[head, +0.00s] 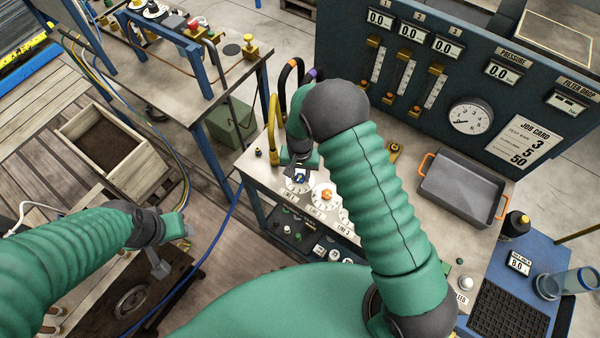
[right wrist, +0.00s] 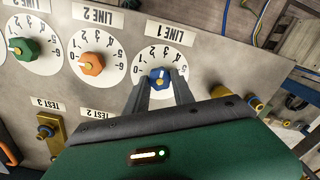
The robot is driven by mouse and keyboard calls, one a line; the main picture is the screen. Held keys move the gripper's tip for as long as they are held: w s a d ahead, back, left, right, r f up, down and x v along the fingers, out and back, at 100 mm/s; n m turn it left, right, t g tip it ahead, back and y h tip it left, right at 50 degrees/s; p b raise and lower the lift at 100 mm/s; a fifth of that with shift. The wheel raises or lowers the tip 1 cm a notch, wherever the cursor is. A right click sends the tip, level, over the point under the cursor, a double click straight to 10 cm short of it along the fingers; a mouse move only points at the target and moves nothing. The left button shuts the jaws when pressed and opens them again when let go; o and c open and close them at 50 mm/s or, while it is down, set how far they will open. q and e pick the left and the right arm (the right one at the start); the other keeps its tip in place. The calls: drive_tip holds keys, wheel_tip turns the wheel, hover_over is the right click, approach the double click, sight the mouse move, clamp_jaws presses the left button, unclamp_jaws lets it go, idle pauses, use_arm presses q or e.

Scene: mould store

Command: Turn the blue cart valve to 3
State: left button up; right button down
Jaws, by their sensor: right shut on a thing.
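The knob's setting is too small to read surely. In the head view, the right gripper (head: 300,168) reaches down over the LINE 1 dial (head: 292,187) at the bench's left end. My left gripper (head: 172,245) hangs at lower left, far from the valve; its finger gap is not clear.
An orange knob (right wrist: 91,63) on the LINE 2 dial and a green knob (right wrist: 24,48) sit beside it. Curved coloured hose handles (head: 273,125) stand close behind. A grey tray (head: 462,187) and a job card (head: 525,143) are to the right.

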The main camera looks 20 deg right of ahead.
sight(300, 177)
drive_tip(key=shift+s+a+f, duration=0.1)
drive_tip(key=shift+s, duration=0.15)
drive_tip(key=c, duration=1.4)
unclamp_jaws()
drive_tip(key=o, duration=0.3)
drive_tip(key=shift+r, duration=0.2)
drive_tip(key=shift+w+r, duration=0.15)
drive_tip(key=shift+r, duration=0.15)
wheel_tip(300, 177, up, 16)
drive_tip(key=shift+a+b, duration=0.1)
drive_tip(key=shift+b, duration=0.8)
